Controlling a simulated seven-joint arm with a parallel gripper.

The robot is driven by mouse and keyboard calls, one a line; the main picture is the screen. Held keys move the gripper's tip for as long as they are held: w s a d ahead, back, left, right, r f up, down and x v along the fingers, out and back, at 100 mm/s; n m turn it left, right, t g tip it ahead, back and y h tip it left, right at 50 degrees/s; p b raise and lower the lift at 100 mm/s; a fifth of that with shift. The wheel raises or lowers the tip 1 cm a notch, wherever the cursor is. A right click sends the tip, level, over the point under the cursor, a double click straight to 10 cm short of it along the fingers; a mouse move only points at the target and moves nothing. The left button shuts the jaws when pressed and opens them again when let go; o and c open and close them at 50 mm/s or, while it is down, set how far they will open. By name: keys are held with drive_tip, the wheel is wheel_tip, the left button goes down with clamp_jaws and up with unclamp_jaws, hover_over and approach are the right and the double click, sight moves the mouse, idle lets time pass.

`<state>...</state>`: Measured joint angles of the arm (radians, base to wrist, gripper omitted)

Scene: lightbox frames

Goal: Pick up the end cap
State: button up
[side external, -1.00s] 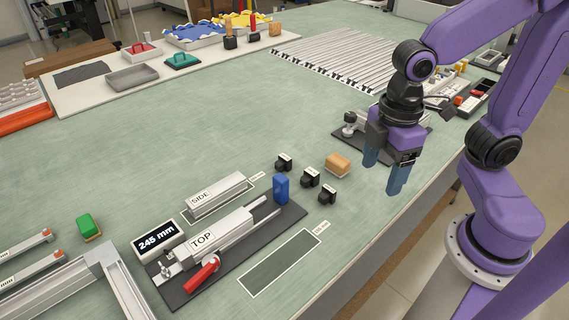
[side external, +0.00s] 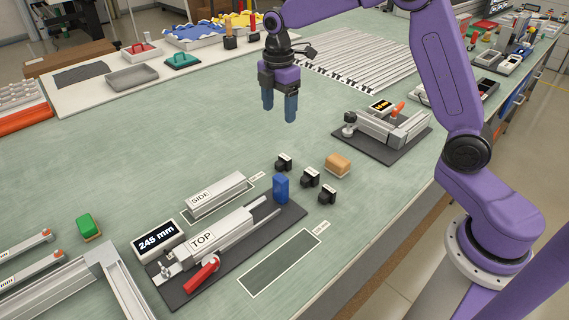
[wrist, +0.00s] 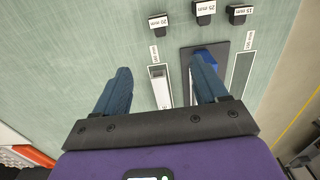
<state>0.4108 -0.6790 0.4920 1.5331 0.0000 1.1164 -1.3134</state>
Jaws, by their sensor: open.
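No part is marked as the end cap, so I cannot tell for sure which one it is. Three small black pieces (side external: 310,178) stand apart on the green table. In the wrist view their labels read 20 mm (wrist: 158,24), 25 mm (wrist: 205,10) and 15 mm (wrist: 240,13). A blue block (side external: 281,187) stands upright at the far end of the dark fixture board; in the wrist view my right finger partly hides it. My gripper (side external: 279,114) is open and empty, fingers down, above the table behind these parts. Its fingers also show in the wrist view (wrist: 162,66).
The TOP fixture (side external: 222,233) and SIDE bar (side external: 218,194) lie in front, with a 245 mm display (side external: 158,237). A tan block (side external: 338,164) sits right of the black pieces. Another fixture (side external: 385,130) is at right. The table's middle left is clear.

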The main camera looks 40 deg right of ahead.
hover_over(283, 158)
drive_tip(key=a, duration=0.1)
wheel_tip(283, 158, down, 12)
drive_tip(key=shift+f, duration=0.1)
drive_tip(key=shift+d+f, duration=0.25)
drive_tip(key=shift+f, duration=1.05)
drive_tip(key=shift+d+f, duration=0.2)
drive_tip(key=shift+f, duration=1.1)
drive_tip(key=c, duration=1)
